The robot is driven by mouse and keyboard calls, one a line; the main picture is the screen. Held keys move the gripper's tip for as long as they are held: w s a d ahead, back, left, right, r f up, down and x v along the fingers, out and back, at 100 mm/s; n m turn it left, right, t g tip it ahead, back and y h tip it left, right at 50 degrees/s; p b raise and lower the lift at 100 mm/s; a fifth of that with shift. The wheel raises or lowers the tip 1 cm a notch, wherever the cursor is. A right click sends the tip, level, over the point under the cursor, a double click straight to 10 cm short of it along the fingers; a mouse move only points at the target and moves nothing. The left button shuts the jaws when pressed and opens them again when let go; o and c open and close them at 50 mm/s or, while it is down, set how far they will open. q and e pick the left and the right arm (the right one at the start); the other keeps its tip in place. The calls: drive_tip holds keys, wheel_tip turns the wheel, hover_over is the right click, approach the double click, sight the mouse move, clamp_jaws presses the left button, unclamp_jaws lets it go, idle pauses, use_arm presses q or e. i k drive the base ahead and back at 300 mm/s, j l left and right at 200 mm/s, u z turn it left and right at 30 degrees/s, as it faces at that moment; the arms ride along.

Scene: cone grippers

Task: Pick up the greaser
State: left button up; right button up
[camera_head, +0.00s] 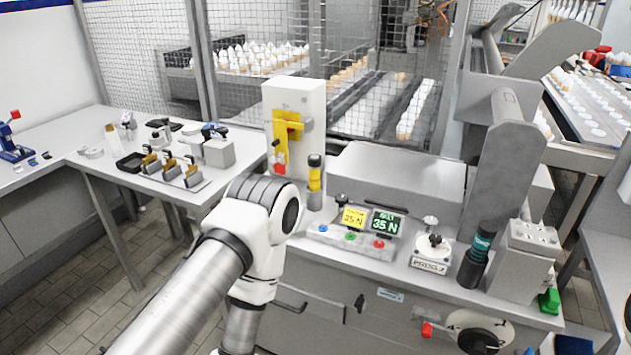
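I cannot tell for certain which thing is the greaser. A black cylinder with a teal label (482,244) stands on the right part of the steel bench, in front of a grey machine column. A yellow and black cylinder (315,178) stands upright on the bench beside a white box with a yellow front. My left arm comes in from the lower left, and its white wrist joint is in front of the bench's left end. My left gripper does not show. My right gripper is not in view.
The steel bench (340,262) also bears two small displays (371,220), a button panel (350,238) and a round-topped device (432,247). A side table (92,153) at the left holds several small tools. Wire mesh (145,60) stands behind. A crank wheel (478,338) sticks out in front.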

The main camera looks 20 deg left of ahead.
sight(314, 160)
drive_tip(key=u, duration=0.95)
drive_tip(key=i+l+z, duration=0.45)
drive_tip(key=i+j, duration=0.05)
